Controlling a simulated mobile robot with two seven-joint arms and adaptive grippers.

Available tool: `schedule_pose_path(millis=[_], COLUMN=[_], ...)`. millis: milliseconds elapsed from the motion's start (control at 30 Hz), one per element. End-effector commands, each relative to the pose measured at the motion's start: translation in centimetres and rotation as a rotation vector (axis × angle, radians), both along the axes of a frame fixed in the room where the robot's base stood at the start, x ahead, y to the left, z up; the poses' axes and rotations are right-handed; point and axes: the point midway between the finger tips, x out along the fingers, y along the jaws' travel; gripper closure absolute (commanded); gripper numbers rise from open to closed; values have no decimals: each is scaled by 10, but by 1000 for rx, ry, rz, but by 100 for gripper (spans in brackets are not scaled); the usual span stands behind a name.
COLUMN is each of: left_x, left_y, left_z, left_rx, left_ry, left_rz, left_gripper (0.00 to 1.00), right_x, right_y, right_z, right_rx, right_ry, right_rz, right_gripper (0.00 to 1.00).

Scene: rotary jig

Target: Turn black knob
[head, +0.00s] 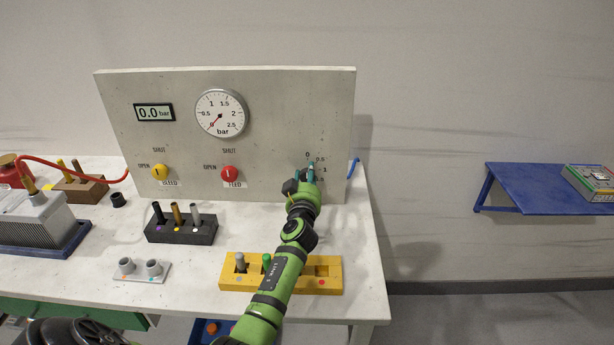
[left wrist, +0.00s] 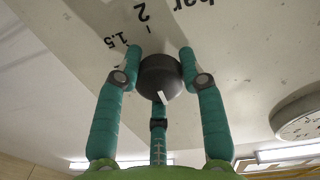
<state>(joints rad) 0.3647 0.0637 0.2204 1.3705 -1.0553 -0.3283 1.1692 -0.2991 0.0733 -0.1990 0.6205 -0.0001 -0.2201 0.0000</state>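The black knob (left wrist: 160,78) sits on the upright grey panel, with a white pointer line on its lower side in the left wrist view. Scale marks 1.5 and 2 and the word "bar" show beside it. My left gripper (left wrist: 160,62) has its teal fingers around the knob, two at its sides and one below, and looks closed on it. In the head view my left gripper (head: 305,175) is at the panel's lower right and mostly hides the knob; the 0, 0.5 and 1 marks show beside it.
The panel (head: 280,100) also carries a round gauge (head: 221,113) near 0, a 0.0 bar display (head: 154,112), a yellow knob (head: 160,172) and a red knob (head: 229,173). A yellow block (head: 230,283) with pegs lies under my left arm; a black peg block (head: 180,234) stands left.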

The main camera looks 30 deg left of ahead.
Motion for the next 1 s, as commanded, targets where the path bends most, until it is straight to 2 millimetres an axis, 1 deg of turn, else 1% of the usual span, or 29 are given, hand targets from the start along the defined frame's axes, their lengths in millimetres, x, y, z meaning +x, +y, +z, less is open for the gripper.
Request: schedule_pose_path(millis=[267,467,667,1000], left_x=[0,1,1,2], left_y=[1,1,0,0], left_z=[3,4,4,6], left_rx=[22,99,235,512], left_ry=[7,52,133,299], left_rz=[1,1,0,1], left_gripper=[93,93,93,93], right_x=[-1,-2,-2,-2], right_y=[-5,-6,-6,-6], right_z=[-1,-3,-5,-8], right_rx=[-6,-8,-7,-7], right_ry=[3,3,4,3], right_rz=[2,3,4,4], right_gripper=[58,58,58,58])
